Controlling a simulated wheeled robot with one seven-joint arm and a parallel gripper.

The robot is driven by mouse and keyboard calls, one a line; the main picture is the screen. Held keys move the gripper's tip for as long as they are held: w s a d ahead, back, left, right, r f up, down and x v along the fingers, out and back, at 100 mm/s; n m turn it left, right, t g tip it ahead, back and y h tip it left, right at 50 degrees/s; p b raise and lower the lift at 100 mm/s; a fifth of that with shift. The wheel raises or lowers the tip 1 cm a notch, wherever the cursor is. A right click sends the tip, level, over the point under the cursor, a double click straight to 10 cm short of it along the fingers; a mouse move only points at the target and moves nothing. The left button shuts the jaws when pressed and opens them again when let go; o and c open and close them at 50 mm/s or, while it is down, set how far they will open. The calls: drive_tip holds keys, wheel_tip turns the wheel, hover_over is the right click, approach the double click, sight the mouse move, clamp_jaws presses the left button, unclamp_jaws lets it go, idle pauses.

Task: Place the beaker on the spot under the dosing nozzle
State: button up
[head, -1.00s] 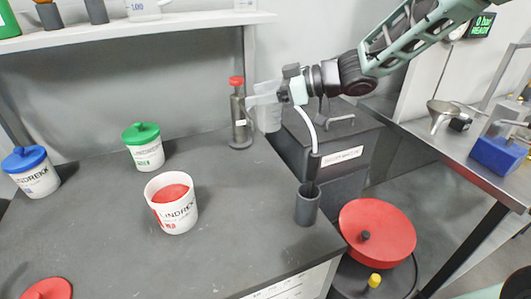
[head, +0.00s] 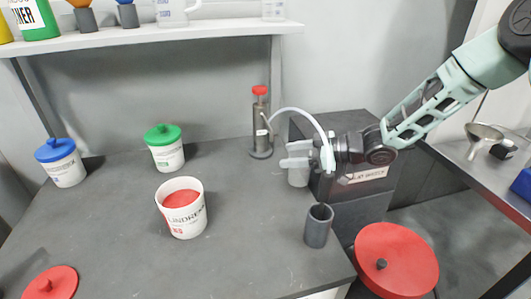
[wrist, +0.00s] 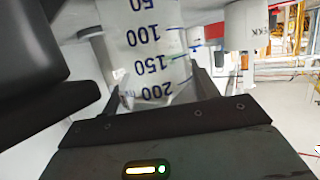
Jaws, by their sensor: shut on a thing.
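My gripper (head: 297,154) is shut on the beaker (head: 298,176), a clear, pale vessel hanging roughly upright and apparently above the bench. In the wrist view the beaker (wrist: 145,45) fills the space between the jaws, with blue marks from 50 to 200. A slim grey stand with a red top (head: 261,120) is just left of the gripper. I cannot make out the nozzle's mouth or the spot clearly.
A grey cup (head: 318,226) stands below right of the gripper. An open white tub (head: 184,222), green-lidded jar (head: 164,148) and blue-lidded jar (head: 60,162) stand left. A dark box (head: 350,200) is behind the arm. The mid-bench is clear.

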drive_tip(key=a, duration=0.2)
drive_tip(key=w+a, duration=0.1)
drive_tip(key=a, duration=0.1)
drive_tip(key=shift+r, duration=0.25)
drive_tip(key=p+x, duration=0.1)
drive_tip(key=x, duration=0.2)
drive_tip(key=shift+w+a, duration=0.15)
drive_tip(key=shift+a, duration=0.25)
drive_tip(key=shift+f, duration=0.15)
drive_tip(key=shift+f, duration=0.2)
drive_tip(key=o, duration=1)
drive_tip(key=shift+c, duration=0.2)
